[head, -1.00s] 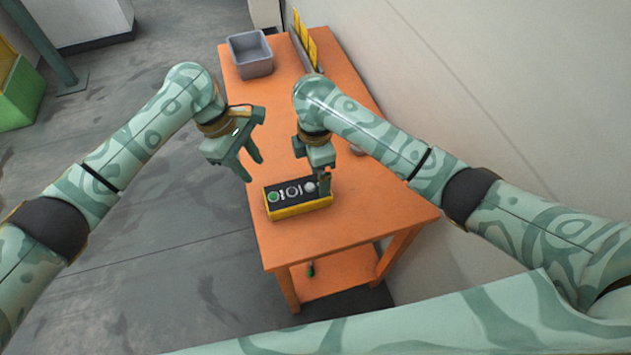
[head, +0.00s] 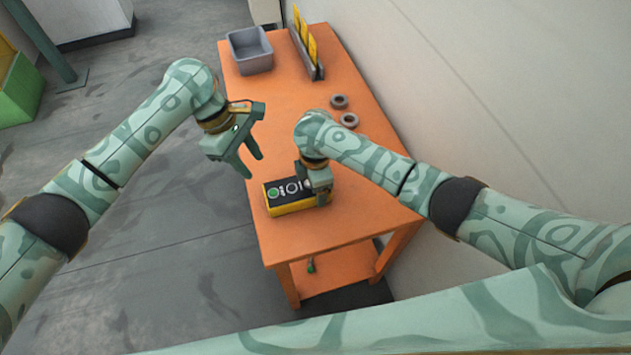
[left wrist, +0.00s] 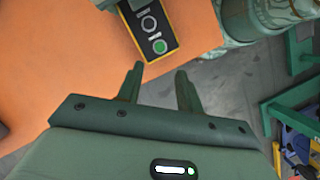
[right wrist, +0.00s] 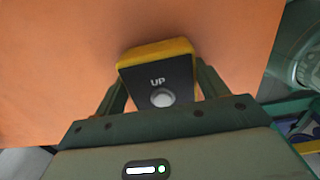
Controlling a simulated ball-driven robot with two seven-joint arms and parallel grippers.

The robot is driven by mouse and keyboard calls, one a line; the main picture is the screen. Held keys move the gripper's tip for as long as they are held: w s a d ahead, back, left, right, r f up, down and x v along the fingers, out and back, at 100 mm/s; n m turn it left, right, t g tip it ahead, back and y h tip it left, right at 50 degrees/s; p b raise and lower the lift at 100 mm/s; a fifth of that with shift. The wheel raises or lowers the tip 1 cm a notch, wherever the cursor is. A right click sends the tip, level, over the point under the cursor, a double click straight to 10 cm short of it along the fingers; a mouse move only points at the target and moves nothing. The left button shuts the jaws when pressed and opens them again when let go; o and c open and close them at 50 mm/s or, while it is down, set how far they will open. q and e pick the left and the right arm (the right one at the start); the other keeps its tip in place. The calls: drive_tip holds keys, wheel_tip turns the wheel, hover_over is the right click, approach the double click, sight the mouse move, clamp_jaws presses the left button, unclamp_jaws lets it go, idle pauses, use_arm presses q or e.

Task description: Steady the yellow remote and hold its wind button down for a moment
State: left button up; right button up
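The yellow remote (head: 297,204) with a black face lies on the orange table. Its green button (head: 273,192) is at the left end, with a dark round one (head: 293,188) in the middle. My right gripper (head: 320,193) is down over its right end. In the right wrist view, my fingers (right wrist: 160,90) flank that end, which bears the word UP and a pale round button (right wrist: 162,97). I cannot tell whether they touch its sides. My left gripper (head: 252,165) is open and empty above the table's left edge, behind the remote's green-button end (left wrist: 160,47).
A grey bin (head: 250,50) stands at the table's (head: 300,120) far left. A rack with yellow cards (head: 307,45) is at the back. Two dark rings (head: 345,112) lie right of centre. A wall (head: 500,90) runs along the right side.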

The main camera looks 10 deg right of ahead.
use_arm(q)
clamp_jaws()
idle(1.6)
